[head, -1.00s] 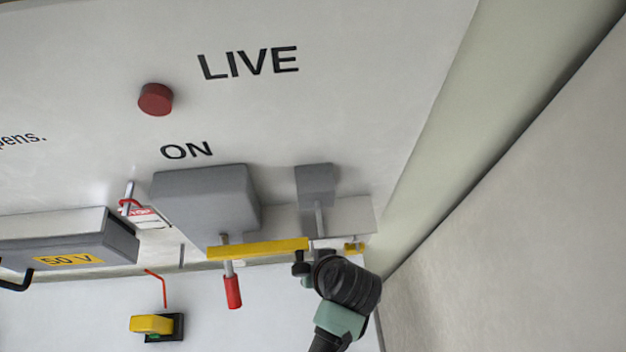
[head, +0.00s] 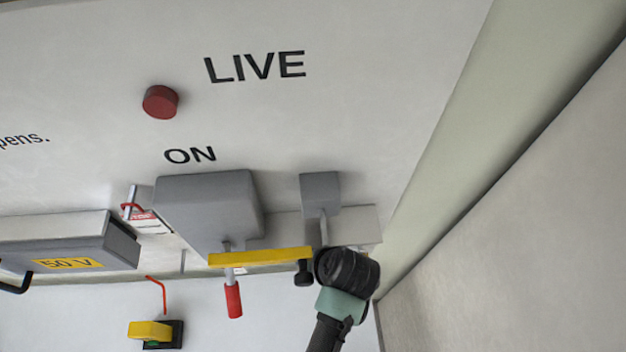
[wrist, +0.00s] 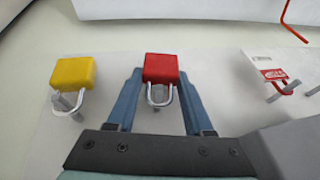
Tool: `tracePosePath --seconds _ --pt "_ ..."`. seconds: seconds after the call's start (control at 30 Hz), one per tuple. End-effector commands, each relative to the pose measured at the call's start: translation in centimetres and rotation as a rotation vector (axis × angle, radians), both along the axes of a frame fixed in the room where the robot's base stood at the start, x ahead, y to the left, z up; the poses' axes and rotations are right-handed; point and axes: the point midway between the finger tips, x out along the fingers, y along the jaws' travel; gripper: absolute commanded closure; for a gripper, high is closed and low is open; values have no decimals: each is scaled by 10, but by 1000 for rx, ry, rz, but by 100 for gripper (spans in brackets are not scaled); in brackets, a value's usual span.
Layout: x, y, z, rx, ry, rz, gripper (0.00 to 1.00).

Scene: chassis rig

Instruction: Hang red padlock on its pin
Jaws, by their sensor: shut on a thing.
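The red padlock (wrist: 161,69) is in the middle of the wrist view, between the two blue fingers of my gripper (wrist: 160,76), which is shut on it. Its silver shackle (wrist: 153,101) points toward the wrist. A grey pin end (wrist: 159,92) shows inside the shackle loop; whether the padlock's weight rests on the pin I cannot tell. In the head view my arm's dark wrist hides the gripper and the red padlock.
A yellow padlock (wrist: 75,73) sits left, its shackle around another pin. A red-shackled tag (wrist: 274,75) is on the right. In the head view, a yellow bar (head: 260,257), a red-handled lever (head: 234,299) and a grey box (head: 208,207) are left of my wrist.

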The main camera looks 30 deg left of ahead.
Motion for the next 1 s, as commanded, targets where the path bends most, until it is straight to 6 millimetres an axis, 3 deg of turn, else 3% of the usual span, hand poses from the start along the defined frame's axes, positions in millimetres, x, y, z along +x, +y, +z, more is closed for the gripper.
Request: tracePosePath --seconds 0.33,0.37,0.53,1.0 --pt "0 0 0 1 -1 0 100" --pt "0 0 0 1 -1 0 43" --pt "0 0 0 0 0 0 13" --pt "0 0 0 -1 1 0 13"
